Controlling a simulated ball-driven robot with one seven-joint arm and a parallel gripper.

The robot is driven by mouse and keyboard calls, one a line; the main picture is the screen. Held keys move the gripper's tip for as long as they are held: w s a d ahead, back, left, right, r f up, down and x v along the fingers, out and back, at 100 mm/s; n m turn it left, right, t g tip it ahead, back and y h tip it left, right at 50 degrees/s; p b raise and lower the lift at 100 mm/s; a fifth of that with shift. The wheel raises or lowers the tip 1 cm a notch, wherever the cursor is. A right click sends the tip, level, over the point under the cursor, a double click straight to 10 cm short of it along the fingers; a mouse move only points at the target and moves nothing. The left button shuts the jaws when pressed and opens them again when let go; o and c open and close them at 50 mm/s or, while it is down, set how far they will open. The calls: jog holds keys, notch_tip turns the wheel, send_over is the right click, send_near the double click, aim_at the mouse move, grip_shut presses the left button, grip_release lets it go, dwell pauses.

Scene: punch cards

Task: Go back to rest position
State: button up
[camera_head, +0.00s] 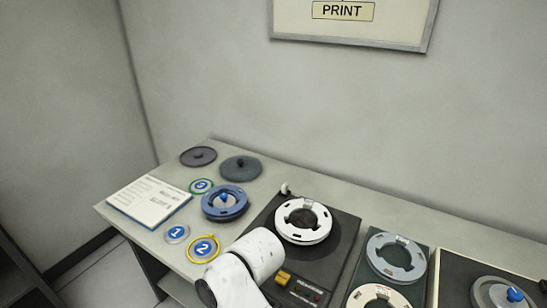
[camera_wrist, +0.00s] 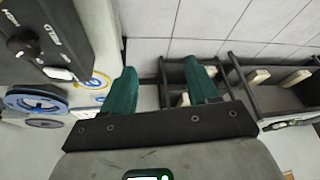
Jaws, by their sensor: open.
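My gripper (camera_wrist: 160,68) shows in the wrist view with its two green fingers wide apart and nothing between them. It is beside the table's edge, over the tiled floor. In the head view my white arm reaches up from the bottom over the table's front edge; the fingers are hidden there. A white reel (camera_head: 285,229) sits on the dark tape machine (camera_head: 342,262), to the right of my arm. A blue reel (camera_head: 224,213) lies on the table, left of the machine.
Numbered markers 1 (camera_head: 176,233), 2 (camera_head: 204,249) and 3 (camera_head: 201,186), two dark discs and a booklet (camera_head: 148,203) lie on the left of the table. More reels (camera_head: 396,257) stand at right. Dark racks (camera_wrist: 262,95) stand on the floor beyond my fingers.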

jog(key=s+d+f+m+h, duration=0.1)
jog(key=s+d+f+m, duration=0.3)
jog(key=d, duration=0.5)
jog(key=s+d+f+m+h, duration=0.1)
jog(key=s+d+f+m, duration=0.2)
jog(key=s+d, duration=0.45)
jog(key=s+d+f+m+h, duration=0.1)
jog(key=s+d+f+m, duration=0.25)
jog(key=d, duration=0.75)
jog(key=s+d+m+h, duration=0.1)
jog(key=s+d+m, duration=0.4)
jog(key=s+d, duration=0.5)
jog(key=shift+s+d+r+h, duration=0.3)
jog(key=shift+s+d+h, duration=0.1)
jog(key=shift+s, duration=0.2)
